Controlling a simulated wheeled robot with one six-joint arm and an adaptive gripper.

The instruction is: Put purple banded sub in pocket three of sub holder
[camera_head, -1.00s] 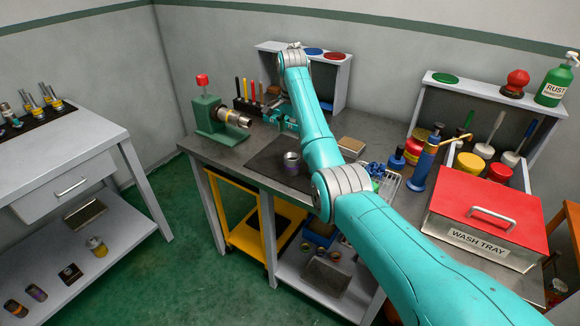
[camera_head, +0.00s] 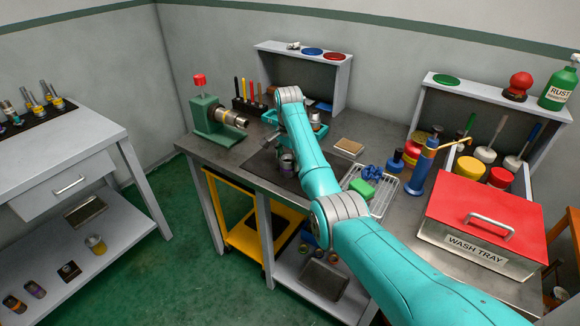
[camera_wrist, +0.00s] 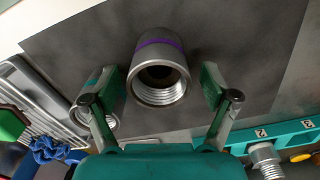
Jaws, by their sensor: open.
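The purple banded sub (camera_wrist: 160,72), a grey metal ring-shaped piece with inner threads and a purple band, stands on the dark mat in the wrist view. It also shows beside my arm in the head view (camera_head: 287,161). My gripper (camera_wrist: 160,90) is open, with one finger on each side of the sub; I cannot tell whether either touches it. A second metal cylinder (camera_wrist: 106,122) is partly hidden behind the left finger. A black rack (camera_head: 36,118) with several banded pieces stands on the left table; I cannot tell whether it is the sub holder or see pocket numbers.
A teal tray (camera_wrist: 288,136) with number labels and a threaded fitting is close to the right finger. A wire rack (camera_head: 381,199) and a red-lidded wash tray (camera_head: 485,212) lie to the right. A green vise (camera_head: 208,120) stands at the left.

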